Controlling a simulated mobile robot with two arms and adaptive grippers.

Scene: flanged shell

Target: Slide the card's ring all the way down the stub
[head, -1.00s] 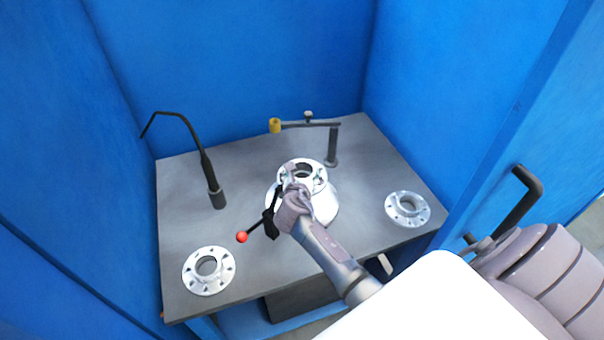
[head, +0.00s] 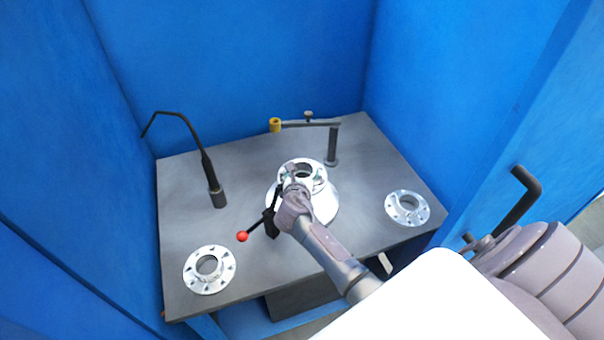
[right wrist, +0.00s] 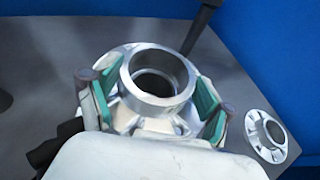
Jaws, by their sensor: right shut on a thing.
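The bright metal flanged shell (head: 327,212) stands mid-table, with a bolt-holed flange ring (head: 316,170) at its top. In the right wrist view a round open collar (right wrist: 157,82) rises through the middle, with the flanged ring (right wrist: 150,126) around it. My right gripper (head: 300,182) is at the shell's top. In the right wrist view its green-padded fingers (right wrist: 155,100) are on opposite sides of the ring, shut on it. The gap under the ring is hidden, so its height on the stub cannot be told. No card is visible. My left gripper is out of view.
Loose flanges lie at the table's front left (head: 209,270) and right (head: 408,208). A red-knobbed black lever (head: 258,226) sticks out left of the shell. A bent black rod (head: 205,165) and a yellow-ended swing arm (head: 310,124) stand behind. Blue walls enclose the table.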

